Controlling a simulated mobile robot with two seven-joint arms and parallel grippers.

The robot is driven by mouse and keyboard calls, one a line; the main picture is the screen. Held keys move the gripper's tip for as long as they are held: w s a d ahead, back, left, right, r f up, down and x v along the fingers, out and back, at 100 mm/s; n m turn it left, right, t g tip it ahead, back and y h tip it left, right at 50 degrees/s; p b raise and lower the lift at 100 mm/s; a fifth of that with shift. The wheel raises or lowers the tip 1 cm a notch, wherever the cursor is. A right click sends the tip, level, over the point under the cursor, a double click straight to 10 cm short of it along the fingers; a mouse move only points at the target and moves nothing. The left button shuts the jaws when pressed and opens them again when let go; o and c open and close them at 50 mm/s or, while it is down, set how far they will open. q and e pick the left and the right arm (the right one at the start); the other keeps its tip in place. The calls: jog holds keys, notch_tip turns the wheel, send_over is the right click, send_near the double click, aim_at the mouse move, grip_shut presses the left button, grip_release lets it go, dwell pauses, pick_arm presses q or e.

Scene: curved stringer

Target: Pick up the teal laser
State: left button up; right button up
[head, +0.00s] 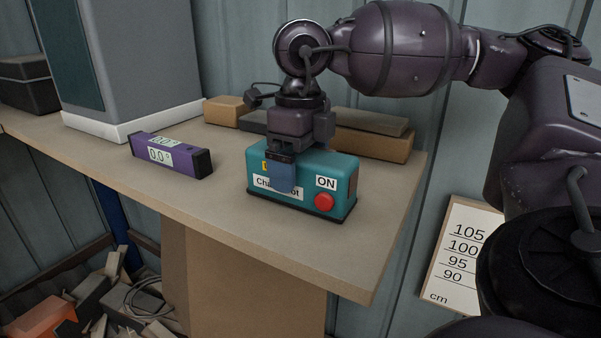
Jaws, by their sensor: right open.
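The teal laser (337,168) is a box with a dark base, a red button, an "ON" label and another label partly covered by my gripper. It stands upright on the wooden table (310,248), near its front right corner. My right gripper (283,184) points down at the laser, in front of its left part as seen here. The gripper is open. I cannot tell whether its fingers touch the laser. My left gripper is not in view.
A purple digital level (172,156) lies left of the laser. Cardboard-coloured boxes (373,144) sit behind it. A big grey cabinet (145,60) stands at the back left. A height scale board (461,254) is right of the table. Clutter (115,300) lies below left.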

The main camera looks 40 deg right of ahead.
jog(key=shift+f, duration=0.3)
jog(key=shift+c, duration=0.5)
jog(key=c, duration=1.2)
jog(key=shift+r, duration=0.1)
jog(key=shift+c, duration=0.2)
